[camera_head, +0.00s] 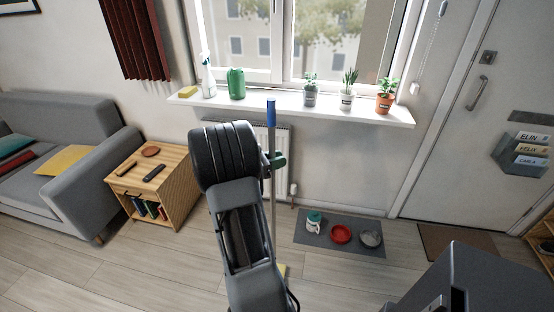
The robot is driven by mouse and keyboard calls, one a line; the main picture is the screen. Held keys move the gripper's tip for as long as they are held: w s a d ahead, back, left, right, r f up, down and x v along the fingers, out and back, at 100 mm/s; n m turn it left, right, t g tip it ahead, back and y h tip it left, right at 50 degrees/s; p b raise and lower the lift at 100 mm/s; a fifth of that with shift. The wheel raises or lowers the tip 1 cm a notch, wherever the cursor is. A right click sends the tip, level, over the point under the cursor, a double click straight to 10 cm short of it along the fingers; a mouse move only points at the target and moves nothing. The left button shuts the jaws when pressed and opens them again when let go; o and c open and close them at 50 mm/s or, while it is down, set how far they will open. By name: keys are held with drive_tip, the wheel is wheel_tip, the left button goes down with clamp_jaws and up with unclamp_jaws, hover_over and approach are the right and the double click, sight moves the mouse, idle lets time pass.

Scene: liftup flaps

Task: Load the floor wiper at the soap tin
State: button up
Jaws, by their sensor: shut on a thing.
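The floor wiper (272,113) is a thin upright pole with a blue top grip. Its lower pole runs down behind my arm, and a bit of yellow (283,270) shows near the floor at its foot. My gripper (274,160) is shut on the pole below the blue grip; my arm partly hides it. I cannot tell for sure which thing is the soap tin. A white and teal container (314,219), a red bowl (341,234) and a grey round dish (371,238) stand on a dark mat (312,238), right of the pole and apart from it.
A radiator (284,140) is behind the pole, under a windowsill (300,111) with a spray bottle (208,78), a green canister (236,83) and potted plants. A wooden side table (170,190) and grey sofa (85,185) are left. Floor before the mat is clear.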

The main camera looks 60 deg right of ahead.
wheel_tip(320, 180, up, 7)
drive_tip(key=p, duration=0.5)
drive_tip(key=shift+p, duration=0.3)
drive_tip(key=shift+w, duration=0.15)
